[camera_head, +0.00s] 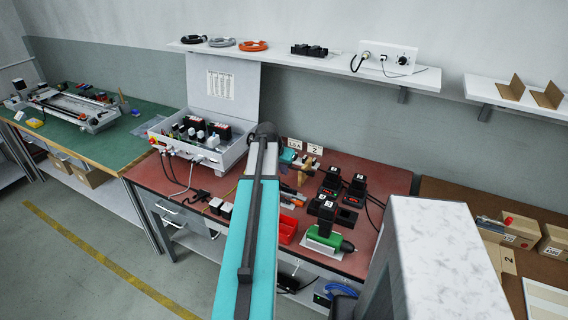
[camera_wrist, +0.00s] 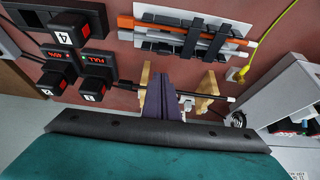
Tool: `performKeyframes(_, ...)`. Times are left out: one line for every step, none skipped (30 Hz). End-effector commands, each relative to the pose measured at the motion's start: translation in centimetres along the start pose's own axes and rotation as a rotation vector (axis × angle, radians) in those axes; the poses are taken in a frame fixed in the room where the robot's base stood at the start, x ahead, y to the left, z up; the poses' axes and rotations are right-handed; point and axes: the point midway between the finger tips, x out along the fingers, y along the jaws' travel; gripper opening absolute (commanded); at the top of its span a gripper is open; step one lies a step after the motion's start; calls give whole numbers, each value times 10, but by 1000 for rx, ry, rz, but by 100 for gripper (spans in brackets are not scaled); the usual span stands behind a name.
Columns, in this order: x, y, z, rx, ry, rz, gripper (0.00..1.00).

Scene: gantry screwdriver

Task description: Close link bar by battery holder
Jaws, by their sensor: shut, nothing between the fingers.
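In the wrist view my gripper (camera_wrist: 168,80) is shut and empty, its dark fingers together just above the red bench top. A thin dark bar (camera_wrist: 213,97) with a white tip runs beside the fingers; I cannot tell whether they touch it or whether it is the link bar. Light wooden pieces (camera_wrist: 207,84) stand on either side of the fingers. Black battery units (camera_wrist: 70,30) with number labels and lit displays stand at the left; they also show in the head view (camera_head: 330,183). My arm hides part of the bench in the head view.
A grey box (camera_head: 200,140) with an open lid stands at the bench's left. A green and black screwdriver (camera_head: 328,240) and a red tray (camera_head: 288,230) lie near the front edge.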

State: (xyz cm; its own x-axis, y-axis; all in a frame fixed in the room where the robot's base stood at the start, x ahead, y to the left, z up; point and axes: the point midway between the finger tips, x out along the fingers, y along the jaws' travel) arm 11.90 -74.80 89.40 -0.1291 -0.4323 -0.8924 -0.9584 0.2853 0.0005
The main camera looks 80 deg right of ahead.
Motion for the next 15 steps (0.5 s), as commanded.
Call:
performKeyframes(-1, 1, 6, -1, -1, 0, 0)
performKeyframes(0, 1, 9, -1, -1, 0, 0)
performKeyframes(0, 0, 12, -1, 0, 0, 0)
performKeyframes(1, 0, 14, -1, 0, 0, 0)
performKeyframes(2, 0, 16, -1, 0, 0, 0)
performKeyframes(3, 0, 19, -1, 0, 0, 0)
performKeyframes(3, 0, 21, 0, -1, 0, 0)
performKeyframes(4, 0, 22, 0, -1, 0, 0)
performKeyframes(4, 0, 24, 0, -1, 0, 0)
performKeyframes(5, 0, 24, 0, 0, 0, 0)
performKeyframes(5, 0, 25, 0, 0, 0, 0)
performKeyframes(5, 0, 26, 0, 0, 0, 0)
performKeyframes(6, 0, 26, 0, 0, 0, 0)
performKeyframes(6, 0, 26, 0, 1, 0, 0)
performKeyframes(6, 0, 26, 0, 1, -1, 0)
